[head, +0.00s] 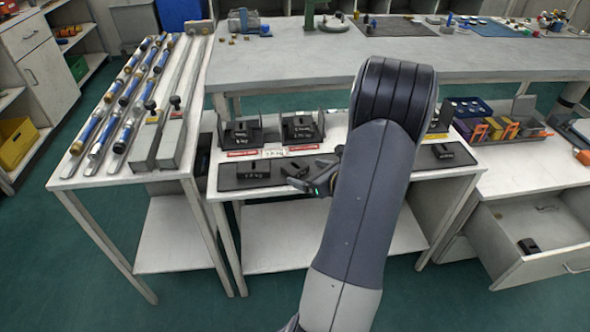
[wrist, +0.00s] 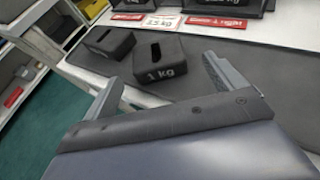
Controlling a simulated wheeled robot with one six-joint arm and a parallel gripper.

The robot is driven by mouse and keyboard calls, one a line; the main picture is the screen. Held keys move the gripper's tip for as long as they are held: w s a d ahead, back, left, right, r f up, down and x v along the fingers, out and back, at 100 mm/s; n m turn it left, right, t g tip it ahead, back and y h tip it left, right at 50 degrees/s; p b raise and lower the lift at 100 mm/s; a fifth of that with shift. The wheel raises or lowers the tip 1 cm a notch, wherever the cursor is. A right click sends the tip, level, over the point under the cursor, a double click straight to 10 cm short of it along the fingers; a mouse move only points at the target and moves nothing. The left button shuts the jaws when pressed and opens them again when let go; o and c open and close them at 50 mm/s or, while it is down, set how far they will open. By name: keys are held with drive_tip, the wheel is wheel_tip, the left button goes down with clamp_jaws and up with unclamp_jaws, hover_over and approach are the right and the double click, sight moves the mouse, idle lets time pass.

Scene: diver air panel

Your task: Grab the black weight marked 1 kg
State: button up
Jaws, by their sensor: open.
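The black weight marked 1 kg (wrist: 160,70) lies on the dark mat (wrist: 262,62) in the wrist view, with its white lettering facing me and a slot in its top. It sits ahead of my gripper (wrist: 156,80), roughly between the lines of the two spread fingers. My gripper is open and holds nothing. I cannot tell whether a finger touches the weight. In the head view my gripper (head: 312,182) is low over the front mat (head: 228,180), and the weight is partly hidden beside it. A second black weight (wrist: 106,44) lies just beyond on the left.
Larger black weights (head: 241,132) stand in holders behind the mat, with red and white labels (head: 244,153) before them. The bench edge and floor are to the left in the wrist view. An open drawer (head: 545,232) is at the right.

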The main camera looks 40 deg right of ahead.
sight(301, 170)
drive_tip(key=x, duration=0.4)
drive_tip(key=shift+a+r, duration=0.1)
drive_tip(key=shift+r, duration=0.05)
drive_tip(key=shift+c, duration=0.5)
